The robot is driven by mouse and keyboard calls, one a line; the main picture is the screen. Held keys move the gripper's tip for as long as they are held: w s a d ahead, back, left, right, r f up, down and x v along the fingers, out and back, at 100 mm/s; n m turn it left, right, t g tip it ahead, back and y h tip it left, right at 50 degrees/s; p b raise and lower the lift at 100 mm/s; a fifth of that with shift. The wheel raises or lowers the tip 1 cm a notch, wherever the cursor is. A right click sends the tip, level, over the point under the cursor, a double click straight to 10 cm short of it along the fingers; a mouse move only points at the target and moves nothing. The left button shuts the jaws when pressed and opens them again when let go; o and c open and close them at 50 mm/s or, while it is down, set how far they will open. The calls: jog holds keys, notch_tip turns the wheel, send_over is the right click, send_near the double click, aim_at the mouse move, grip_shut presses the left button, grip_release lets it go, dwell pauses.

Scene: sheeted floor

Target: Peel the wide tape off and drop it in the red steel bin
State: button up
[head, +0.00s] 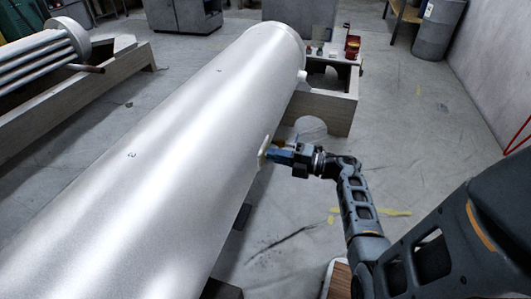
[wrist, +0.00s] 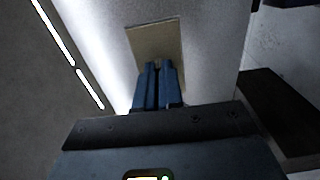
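The wide tape is a tan rectangular patch (wrist: 152,40) on the silver cylinder (wrist: 215,60) in the wrist view. In the head view its pale edge (head: 262,152) shows on the cylinder's right side. My gripper (wrist: 158,66) is at the tape, with its blue fingers close together over the patch's near end. A narrow gap shows between the fingers; whether tape is pinched in it I cannot tell. In the head view my gripper (head: 272,153) reaches the tape from the right. A small red container (head: 352,47), seemingly the red steel bin, stands on a bench at the back.
Small items stand on the bench beside the red container. A grey drum (head: 438,30) is at the back right. The floor (head: 430,120) on the right is mostly clear.

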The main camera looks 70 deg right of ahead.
grip_shut()
jog(key=shift+s, duration=0.2)
jog(key=shift+s, duration=0.35)
jog(key=shift+s+d, duration=0.15)
jog(key=shift+s, duration=0.8)
jog(key=shift+s, duration=0.35)
jog(key=shift+s+d, duration=0.1)
jog(key=shift+s, duration=0.7)
jog(key=shift+s+d, duration=0.1)
jog(key=shift+s, duration=1.75)
